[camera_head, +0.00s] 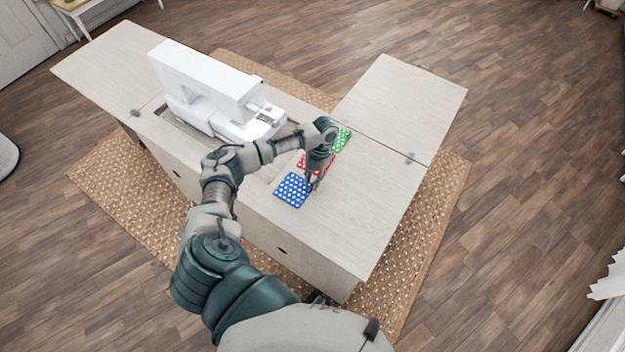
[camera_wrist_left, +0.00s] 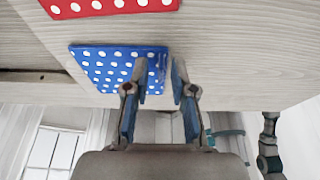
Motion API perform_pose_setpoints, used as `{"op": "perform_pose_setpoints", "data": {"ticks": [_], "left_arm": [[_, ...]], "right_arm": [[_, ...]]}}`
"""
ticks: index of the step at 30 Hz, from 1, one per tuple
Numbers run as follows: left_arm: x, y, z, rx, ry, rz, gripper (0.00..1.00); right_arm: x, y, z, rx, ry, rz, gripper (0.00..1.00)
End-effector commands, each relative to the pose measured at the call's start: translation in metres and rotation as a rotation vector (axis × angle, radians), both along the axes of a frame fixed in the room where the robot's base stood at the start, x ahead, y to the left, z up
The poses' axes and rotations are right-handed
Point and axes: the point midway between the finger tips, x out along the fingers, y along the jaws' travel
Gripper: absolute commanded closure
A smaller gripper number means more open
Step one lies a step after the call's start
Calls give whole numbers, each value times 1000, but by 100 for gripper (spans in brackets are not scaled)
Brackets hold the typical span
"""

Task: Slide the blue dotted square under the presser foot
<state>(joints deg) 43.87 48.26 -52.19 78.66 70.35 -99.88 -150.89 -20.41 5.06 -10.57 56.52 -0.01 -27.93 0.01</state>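The blue dotted square (camera_head: 292,190) lies flat on the cabinet top near its front edge. In the left wrist view the blue square (camera_wrist_left: 103,68) has white dots. My left gripper (camera_head: 314,183) points down at the right edge of the square. In the left wrist view my left gripper (camera_wrist_left: 160,72) is open, one finger overlapping the square's edge and the other beyond it. I cannot tell whether it touches. The white sewing machine (camera_head: 205,80) stands to the left, its needle end (camera_head: 265,114) facing the squares. The presser foot is too small to make out. My right gripper is not in view.
A red dotted square (camera_head: 303,163) lies behind the blue one, partly hidden by my arm; it shows in the left wrist view (camera_wrist_left: 105,6). A green dotted square (camera_head: 343,138) lies farther back. The cabinet top (camera_head: 350,215) is clear to the right.

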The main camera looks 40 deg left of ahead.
Motion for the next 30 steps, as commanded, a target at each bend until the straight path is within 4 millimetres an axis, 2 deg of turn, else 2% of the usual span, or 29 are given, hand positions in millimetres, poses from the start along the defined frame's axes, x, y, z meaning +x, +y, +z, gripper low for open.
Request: {"op": "perform_pose_setpoints", "data": {"ticks": [4, 7, 17, 30], "left_arm": [[0, 0, 0, 0, 0, 0, 75], [0, 0, 0, 0, 0, 0, 100], [0, 0, 4, 0, 0, 0, 100], [0, 0, 43, 0, 0, 0, 100]], "right_arm": [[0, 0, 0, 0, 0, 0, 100], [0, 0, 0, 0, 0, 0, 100], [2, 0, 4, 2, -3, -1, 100], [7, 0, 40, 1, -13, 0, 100]]}}
